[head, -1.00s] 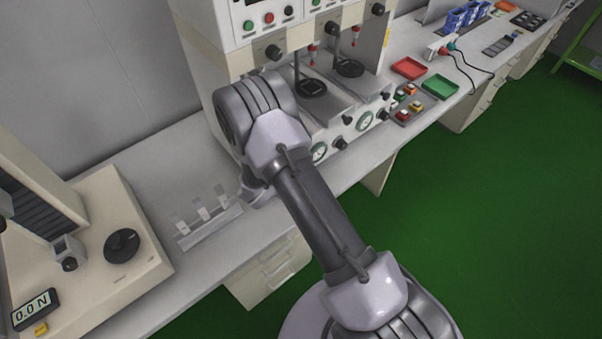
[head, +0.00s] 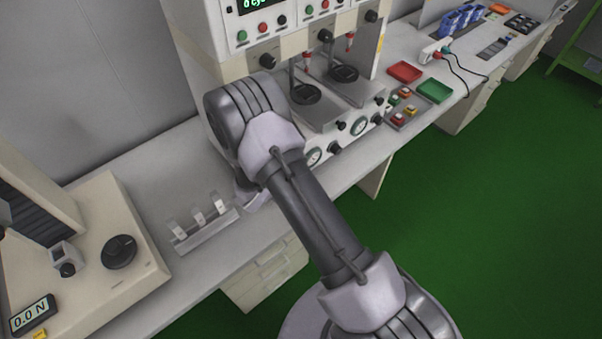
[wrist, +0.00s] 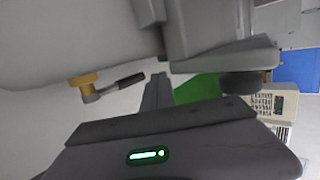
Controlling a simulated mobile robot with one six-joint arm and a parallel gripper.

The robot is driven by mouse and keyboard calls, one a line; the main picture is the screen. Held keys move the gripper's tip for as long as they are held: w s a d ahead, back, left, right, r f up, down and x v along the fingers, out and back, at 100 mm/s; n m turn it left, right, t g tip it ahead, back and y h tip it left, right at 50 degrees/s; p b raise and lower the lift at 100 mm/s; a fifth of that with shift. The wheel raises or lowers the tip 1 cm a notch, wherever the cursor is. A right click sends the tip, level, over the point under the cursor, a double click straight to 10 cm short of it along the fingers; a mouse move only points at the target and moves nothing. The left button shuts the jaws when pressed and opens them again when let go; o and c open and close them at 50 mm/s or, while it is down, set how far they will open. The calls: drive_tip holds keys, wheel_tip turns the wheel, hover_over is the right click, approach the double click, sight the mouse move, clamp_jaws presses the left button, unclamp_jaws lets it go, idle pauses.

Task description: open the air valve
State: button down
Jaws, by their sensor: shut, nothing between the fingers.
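In the wrist view the air valve shows as a brass fitting (wrist: 84,79) on a pale surface, with a dark grey lever (wrist: 122,84) pointing right. My gripper (wrist: 158,80) is shut and empty. Its fingers appear just right of the lever's end in the picture. I cannot tell whether they touch it. In the head view my arm covers the valve and the gripper.
A two-station test machine (head: 218,48) stands on the bench behind my arm. A white holder with clips (head: 204,232) and a force tester (head: 120,215) are to the left. Red (head: 404,72) and green (head: 435,90) trays lie right. Green floor is clear at right.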

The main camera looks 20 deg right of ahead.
wheel_tip(320, 180, up, 11)
drive_tip(key=s+p, duration=0.2)
drive_tip(key=shift+d, duration=0.45)
drive_tip(key=shift+r, duration=0.15)
drive_tip(key=s+d+r+m+g+y+b, duration=0.1)
drive_tip(key=s+d+r+m+g+b, duration=0.15)
drive_tip(key=s+r+m, duration=0.55)
drive_tip(key=s+d+r+m+g+b, duration=0.1)
drive_tip(key=s+r+m+b, duration=0.2)
drive_tip(key=m, duration=0.9)
drive_tip(key=s+a+r+m+t+y+b, duration=0.2)
drive_tip(key=s+a+m+y, duration=0.3)
drive_tip(key=m, duration=0.7)
drive_tip(key=s+a+r+m+t+y+b, duration=0.1)
drive_tip(key=s+a+r+m+y+b, duration=0.2)
drive_tip(key=s+a+m, duration=0.5)
drive_tip(key=a+m+y+b, duration=0.1)
drive_tip(key=a+m, duration=0.1)
drive_tip(key=m, duration=0.3)
drive_tip(key=shift+s+r+t+y+b, duration=0.25)
drive_tip(key=shift+s+t+y+b, duration=0.1)
drive_tip(key=shift+s+y+b, duration=0.05)
